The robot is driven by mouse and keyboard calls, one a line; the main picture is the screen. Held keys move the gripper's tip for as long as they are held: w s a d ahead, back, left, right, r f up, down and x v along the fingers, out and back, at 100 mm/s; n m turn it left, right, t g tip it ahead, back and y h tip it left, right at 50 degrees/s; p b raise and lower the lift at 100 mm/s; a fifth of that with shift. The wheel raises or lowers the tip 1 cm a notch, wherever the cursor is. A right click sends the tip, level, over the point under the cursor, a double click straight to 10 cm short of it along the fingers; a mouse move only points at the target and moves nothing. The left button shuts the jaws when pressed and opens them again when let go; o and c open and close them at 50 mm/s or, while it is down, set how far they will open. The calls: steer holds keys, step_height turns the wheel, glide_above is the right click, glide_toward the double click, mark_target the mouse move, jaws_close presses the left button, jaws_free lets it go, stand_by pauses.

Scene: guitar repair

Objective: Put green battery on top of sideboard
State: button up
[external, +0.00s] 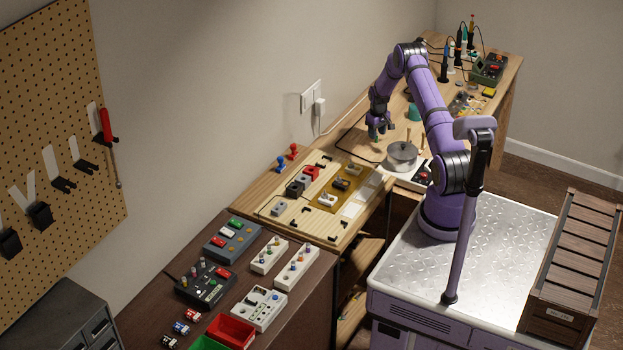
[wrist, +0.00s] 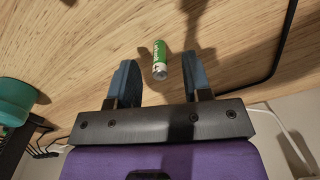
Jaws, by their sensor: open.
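The green battery (wrist: 160,68), green and white with a silvery end, lies on the light wooden bench top in the wrist view. My gripper (wrist: 160,58) is open, with its two blue-grey fingers apart on either side of the battery. I see a gap on both sides, and the fingers do not hold it. In the external view my gripper (external: 378,132) hangs low over the wooden bench (external: 348,140), and I cannot make out the battery there. A dark brown cabinet top (external: 285,322) stands at the front left; I cannot tell whether it is the sideboard.
A grey round pot (external: 402,155) and a teal cup (external: 414,112) stand near my gripper. The cup also shows in the wrist view (wrist: 15,98). A black cable (wrist: 285,55) lies right of the battery. Pedals, a red bin (external: 230,331) and several small cylinders crowd the dark top.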

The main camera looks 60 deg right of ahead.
step_height(320, 180, down, 2)
steer(key=shift+f, duration=0.25)
steer(key=shift+c, duration=0.2)
jaws_close()
steer(key=shift+r, duration=0.1)
